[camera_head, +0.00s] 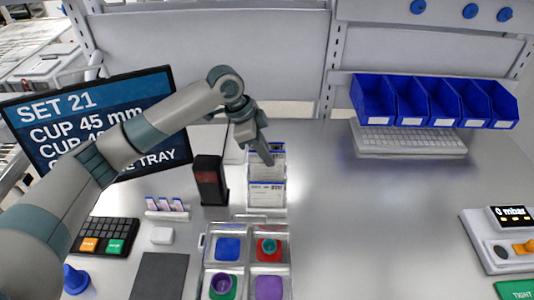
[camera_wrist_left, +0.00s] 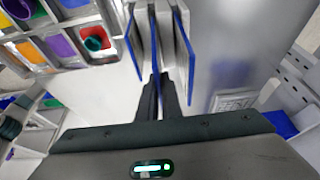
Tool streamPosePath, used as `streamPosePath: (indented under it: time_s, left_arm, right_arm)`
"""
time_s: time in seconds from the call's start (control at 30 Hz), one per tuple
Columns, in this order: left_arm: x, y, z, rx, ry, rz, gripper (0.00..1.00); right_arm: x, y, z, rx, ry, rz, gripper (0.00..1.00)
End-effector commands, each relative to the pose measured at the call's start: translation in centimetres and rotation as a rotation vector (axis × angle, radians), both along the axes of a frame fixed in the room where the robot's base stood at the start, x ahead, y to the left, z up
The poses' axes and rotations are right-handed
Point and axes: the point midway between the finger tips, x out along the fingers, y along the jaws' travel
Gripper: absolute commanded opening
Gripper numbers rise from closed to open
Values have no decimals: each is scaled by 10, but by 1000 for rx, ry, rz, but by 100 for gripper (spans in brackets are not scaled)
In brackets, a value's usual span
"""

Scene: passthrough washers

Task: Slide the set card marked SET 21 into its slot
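The screen (camera_head: 95,120) reads SET 21. Several white cards with blue edges stand in a clear holder (camera_head: 267,193) at mid-table; in the head view their printed numbers are too small to read. My left gripper (camera_head: 265,152) points down at the upper part of this holder. In the left wrist view its two fingers (camera_wrist_left: 160,80) are close together at the edge of a middle card (camera_wrist_left: 155,40), with another card (camera_wrist_left: 186,45) to the right. I cannot tell whether the fingers grip a card. My right gripper is out of view.
A compartment tray (camera_head: 246,262) with coloured cups and pads stands in front of the holder. A black device (camera_head: 210,180) and a small rack (camera_head: 167,209) stand to its left. Blue bins (camera_head: 430,100) and a keyboard (camera_head: 412,141) are at back right. Table right of the holder is clear.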

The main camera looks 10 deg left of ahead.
Motion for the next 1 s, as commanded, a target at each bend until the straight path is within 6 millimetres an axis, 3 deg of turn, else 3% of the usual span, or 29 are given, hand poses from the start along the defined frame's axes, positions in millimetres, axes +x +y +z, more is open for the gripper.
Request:
streamPosePath:
  time_s: [1.0]
  left_arm:
    - [0,0,-5,0,0,0,0]
  right_arm:
    - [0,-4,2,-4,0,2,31]
